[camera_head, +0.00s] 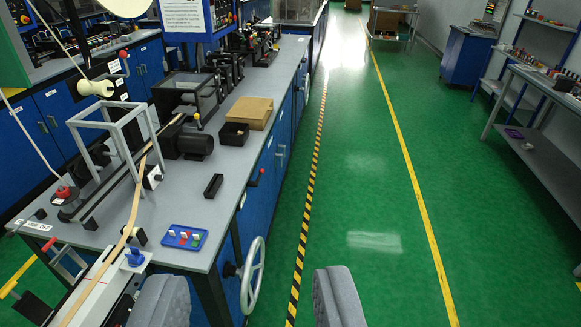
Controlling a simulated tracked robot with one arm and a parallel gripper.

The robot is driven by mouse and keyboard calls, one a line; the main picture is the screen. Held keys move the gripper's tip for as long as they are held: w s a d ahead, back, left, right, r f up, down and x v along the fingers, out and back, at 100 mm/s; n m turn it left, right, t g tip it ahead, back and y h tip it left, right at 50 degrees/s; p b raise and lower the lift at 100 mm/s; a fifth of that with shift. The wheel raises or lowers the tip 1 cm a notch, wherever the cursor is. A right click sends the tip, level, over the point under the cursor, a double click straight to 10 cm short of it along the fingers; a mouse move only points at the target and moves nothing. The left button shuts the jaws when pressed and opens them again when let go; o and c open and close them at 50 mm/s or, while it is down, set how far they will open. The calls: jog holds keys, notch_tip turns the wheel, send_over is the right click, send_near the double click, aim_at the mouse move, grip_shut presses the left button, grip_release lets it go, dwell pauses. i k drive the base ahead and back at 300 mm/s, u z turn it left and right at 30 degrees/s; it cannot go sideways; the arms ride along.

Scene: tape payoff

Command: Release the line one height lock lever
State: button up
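My gripper (250,300) is open and empty, its two grey padded fingers wide apart at the bottom edge. A small red-knobbed lever (255,180) sits on the front of the blue bench. No label tells which one is the line one height lock lever. All three are apart from the gripper. A tan tape (133,210) runs down the machine to the lower left. The left finger hides part of the machine's near end.
The grey bench top (215,205) carries a blue tray (184,238), a black bin (234,133) and a motor (188,143). A white handwheel (254,275) sticks out at its near corner. The green floor (365,200) to the right is clear, up to a grey shelf table (545,145).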

aim_at(259, 177)
jog(key=z, duration=0.3)
jog(key=i, duration=0.55)
jog(key=z, duration=0.65)
jog(key=i, duration=1.85)
jog(key=u, duration=0.65)
